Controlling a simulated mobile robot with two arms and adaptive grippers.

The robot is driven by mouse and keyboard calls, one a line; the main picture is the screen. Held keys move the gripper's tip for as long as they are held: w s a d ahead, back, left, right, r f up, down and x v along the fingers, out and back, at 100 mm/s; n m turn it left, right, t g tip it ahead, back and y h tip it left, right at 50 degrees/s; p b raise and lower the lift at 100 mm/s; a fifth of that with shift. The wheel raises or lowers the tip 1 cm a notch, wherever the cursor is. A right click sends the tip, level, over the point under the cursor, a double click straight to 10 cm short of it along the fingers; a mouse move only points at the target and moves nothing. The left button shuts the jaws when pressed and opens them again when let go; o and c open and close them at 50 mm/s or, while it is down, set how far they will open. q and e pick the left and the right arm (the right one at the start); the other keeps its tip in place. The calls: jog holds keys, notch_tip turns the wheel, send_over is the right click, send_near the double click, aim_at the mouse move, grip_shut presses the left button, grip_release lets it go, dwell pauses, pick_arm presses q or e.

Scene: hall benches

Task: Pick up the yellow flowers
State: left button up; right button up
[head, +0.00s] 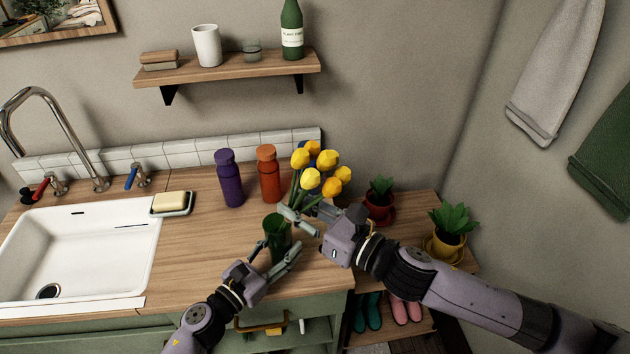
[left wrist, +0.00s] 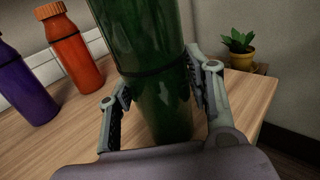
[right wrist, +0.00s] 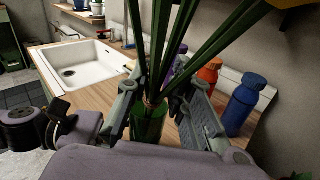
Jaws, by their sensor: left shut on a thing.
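The yellow flowers (head: 320,172) stand upright with long green stems, above and behind the green vase (head: 277,236) on the wooden counter. My left gripper (head: 277,252) is shut around the vase; the left wrist view shows the green vase (left wrist: 155,95) between its fingers. My right gripper (head: 298,214) is at the stems just above the vase. In the right wrist view the stems (right wrist: 175,65) pass between its fingers, which stand apart, and run down to the vase (right wrist: 150,122). The blooms are mostly out of that view.
Purple (head: 230,178) and orange (head: 269,174) bottles stand left of the flowers, and a blue bottle (right wrist: 243,103) is behind them. Potted plants (head: 380,200) (head: 450,232) stand at the right. A sink (head: 75,250) and soap dish (head: 171,205) are at the left.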

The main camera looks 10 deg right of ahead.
grip_shut()
jog(key=shift+r, duration=0.1)
